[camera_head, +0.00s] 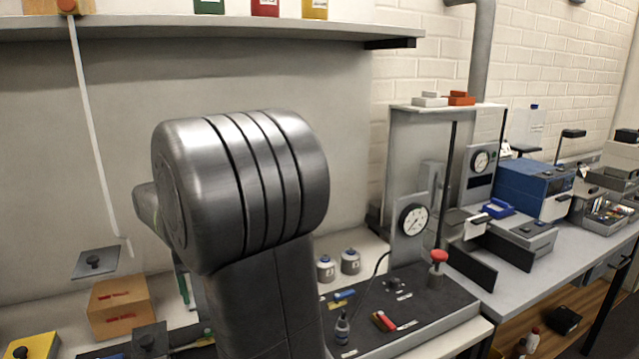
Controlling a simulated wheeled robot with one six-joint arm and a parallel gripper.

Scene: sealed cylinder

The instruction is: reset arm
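A large grey metal joint and link of my own arm fill the middle of the head view. My gripper does not show; the arm hides part of the bench behind it. I cannot see what my gripper holds, if anything.
A shelf (200,30) runs across the top. A cardboard box (120,306) stands at lower left. A test stand with a dial gauge (413,219) and a dark mat (440,312) are right of my arm. A blue instrument (535,186) sits farther right.

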